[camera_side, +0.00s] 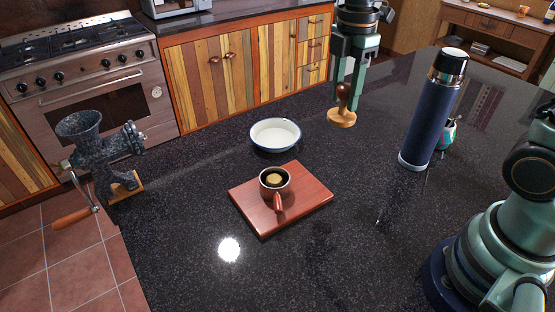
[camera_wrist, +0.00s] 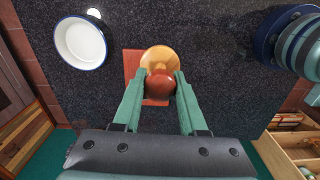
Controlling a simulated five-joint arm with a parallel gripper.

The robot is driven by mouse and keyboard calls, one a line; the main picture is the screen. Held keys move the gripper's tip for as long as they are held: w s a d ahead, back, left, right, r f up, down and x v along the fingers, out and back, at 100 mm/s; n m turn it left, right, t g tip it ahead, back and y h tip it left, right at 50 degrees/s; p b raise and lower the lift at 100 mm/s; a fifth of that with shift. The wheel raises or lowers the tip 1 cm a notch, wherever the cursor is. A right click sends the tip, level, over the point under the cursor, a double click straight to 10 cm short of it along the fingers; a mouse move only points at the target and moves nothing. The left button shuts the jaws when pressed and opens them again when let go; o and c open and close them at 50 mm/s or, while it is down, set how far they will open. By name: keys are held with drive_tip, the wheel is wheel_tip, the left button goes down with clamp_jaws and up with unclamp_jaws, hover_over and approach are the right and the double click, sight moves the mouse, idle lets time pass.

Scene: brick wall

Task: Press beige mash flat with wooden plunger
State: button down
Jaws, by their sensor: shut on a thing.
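My gripper (camera_side: 345,85) points down at the back of the counter, shut on the dark knob of the wooden plunger (camera_side: 342,117). The plunger's pale round foot faces down; in the side view I cannot tell whether it touches the counter. In the wrist view the plunger (camera_wrist: 160,84) sits between the green fingertips (camera_wrist: 160,88). The beige mash (camera_side: 275,179) lies inside a dark cup (camera_side: 264,190) with a red-brown handle. The cup stands on a reddish wooden board (camera_side: 300,208). In the wrist view the plunger hides the cup and most of the board (camera_wrist: 131,62).
A white blue-rimmed bowl (camera_side: 275,134) stands behind the board and also shows in the wrist view (camera_wrist: 80,43). A tall navy flask (camera_side: 432,115) stands at the right, with a small teal cup (camera_side: 447,134) behind it. A grinder (camera_side: 100,150) stands at the left edge. The front counter is clear.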

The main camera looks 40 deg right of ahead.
drive_tip(key=w+a+f+n, duration=0.2)
drive_tip(key=a+f, duration=0.1)
drive_tip(key=a, duration=0.4)
drive_tip(key=w+a+f+n, duration=0.3)
drive_tip(key=a, duration=0.3)
drive_tip(key=shift+s+a+f, duration=0.1)
drive_tip(key=shift+a+f, duration=0.05)
drive_tip(key=shift+f, duration=2.75)
drive_tip(key=shift+f, duration=1.2)
idle(2.6)
